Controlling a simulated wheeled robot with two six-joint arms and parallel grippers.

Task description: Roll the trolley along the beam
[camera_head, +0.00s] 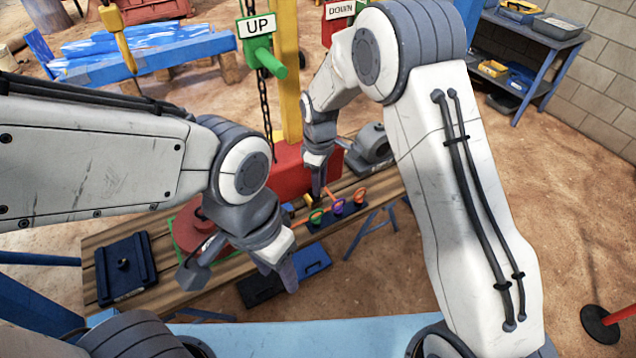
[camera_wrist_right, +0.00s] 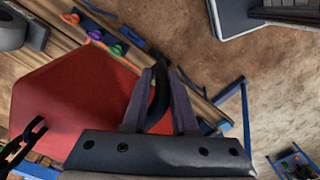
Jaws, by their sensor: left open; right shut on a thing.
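I cannot make out the trolley or the beam in either view. A yellow hook (camera_head: 116,36) hangs at the upper left of the head view. A dark chain (camera_head: 265,112) hangs beside a yellow post (camera_head: 288,75). My left gripper (camera_head: 240,276) is open, low over the wooden bench. My right gripper (camera_head: 318,186) points down in front of the red block (camera_head: 288,168). In the right wrist view its fingers (camera_wrist_right: 158,84) are shut on a dark, narrow, curved thing (camera_wrist_right: 159,98), mostly hidden between them.
A green handle with an UP sign (camera_head: 257,25) and a red DOWN sign (camera_head: 339,10) are near the post. The bench (camera_head: 170,290) carries a blue plate (camera_head: 125,268) and several coloured rings (camera_head: 338,207). A shelf (camera_head: 528,50) stands at the upper right.

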